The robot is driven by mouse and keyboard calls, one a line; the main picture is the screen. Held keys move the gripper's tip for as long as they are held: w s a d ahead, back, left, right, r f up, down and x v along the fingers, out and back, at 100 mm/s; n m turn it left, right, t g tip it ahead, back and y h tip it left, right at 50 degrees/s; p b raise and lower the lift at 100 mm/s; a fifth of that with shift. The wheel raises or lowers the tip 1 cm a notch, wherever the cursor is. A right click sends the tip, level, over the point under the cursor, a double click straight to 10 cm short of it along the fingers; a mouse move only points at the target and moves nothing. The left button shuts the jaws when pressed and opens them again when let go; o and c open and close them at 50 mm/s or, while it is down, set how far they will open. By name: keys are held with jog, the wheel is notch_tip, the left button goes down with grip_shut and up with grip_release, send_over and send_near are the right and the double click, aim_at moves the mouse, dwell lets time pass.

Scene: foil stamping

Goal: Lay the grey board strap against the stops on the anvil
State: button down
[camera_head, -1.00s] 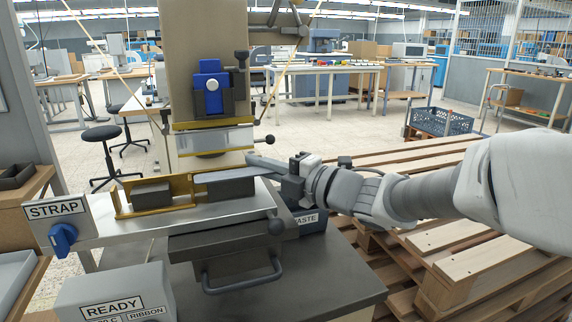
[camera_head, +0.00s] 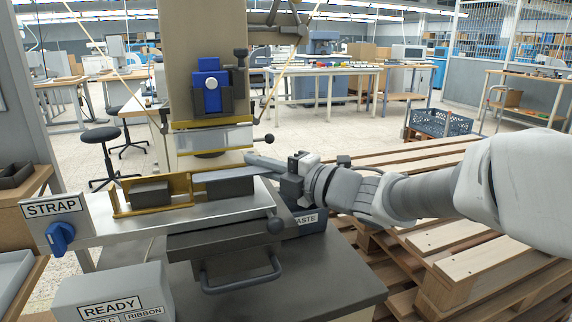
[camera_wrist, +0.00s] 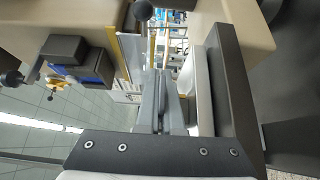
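Contact with the slab is hidden.
The press head with its blue clamp (camera_head: 211,86) hangs above the anvil. A dark block (camera_head: 151,192) sits in the brass frame. Wooden pallets (camera_head: 450,250) fill the right.

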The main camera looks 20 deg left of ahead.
jog(key=c, duration=1)
grip_release()
jog(key=p+v, duration=0.3)
jog(key=v, duration=1.4)
jog(key=shift+s+d, duration=0.15)
jog(key=shift+d, duration=0.1)
